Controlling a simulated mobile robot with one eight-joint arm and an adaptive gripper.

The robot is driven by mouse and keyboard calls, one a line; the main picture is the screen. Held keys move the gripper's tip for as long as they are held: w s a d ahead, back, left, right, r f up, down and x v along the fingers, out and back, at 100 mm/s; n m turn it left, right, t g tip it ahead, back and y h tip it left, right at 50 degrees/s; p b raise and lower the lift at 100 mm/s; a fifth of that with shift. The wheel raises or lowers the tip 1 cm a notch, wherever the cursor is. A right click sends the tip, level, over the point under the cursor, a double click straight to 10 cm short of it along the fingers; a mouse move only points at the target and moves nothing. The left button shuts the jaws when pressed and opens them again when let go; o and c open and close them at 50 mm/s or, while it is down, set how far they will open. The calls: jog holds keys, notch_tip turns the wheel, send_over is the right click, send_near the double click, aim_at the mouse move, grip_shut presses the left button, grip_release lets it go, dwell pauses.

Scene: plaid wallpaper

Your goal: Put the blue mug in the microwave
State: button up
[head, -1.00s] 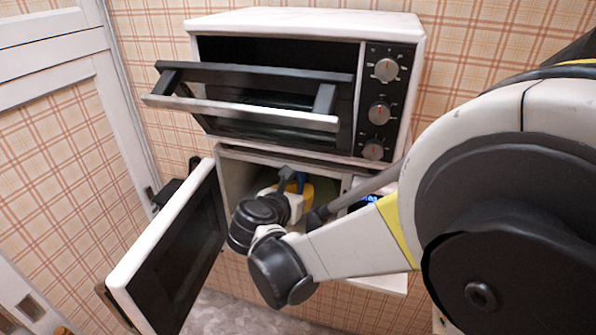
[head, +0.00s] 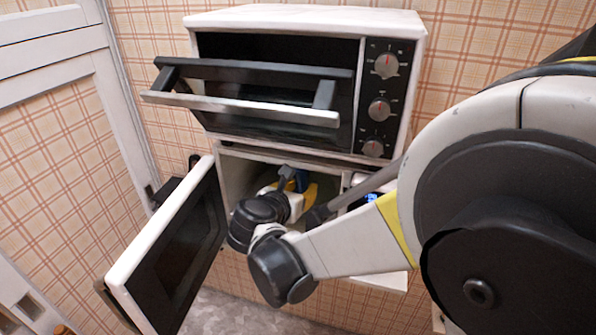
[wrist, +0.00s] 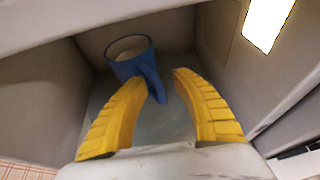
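The blue mug (wrist: 126,68) is inside the microwave in the wrist view, near the back. It looks upright, with its rim up and its handle towards my gripper (wrist: 168,80). The gripper's yellow fingers are spread apart, with the mug's handle in the gap, closer to the left finger. Whether that finger touches it is hard to tell. In the head view the microwave (head: 232,170) is the lower appliance, its door (head: 170,250) swung open to the left. My gripper (head: 305,190) reaches into it there, and the mug is hidden behind my wrist.
A white toaster oven (head: 310,20) sits directly above the microwave, its front door (head: 245,105) tilted partly open over the opening. The microwave's walls are close on both sides of my gripper.

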jog(key=v, duration=1.2)
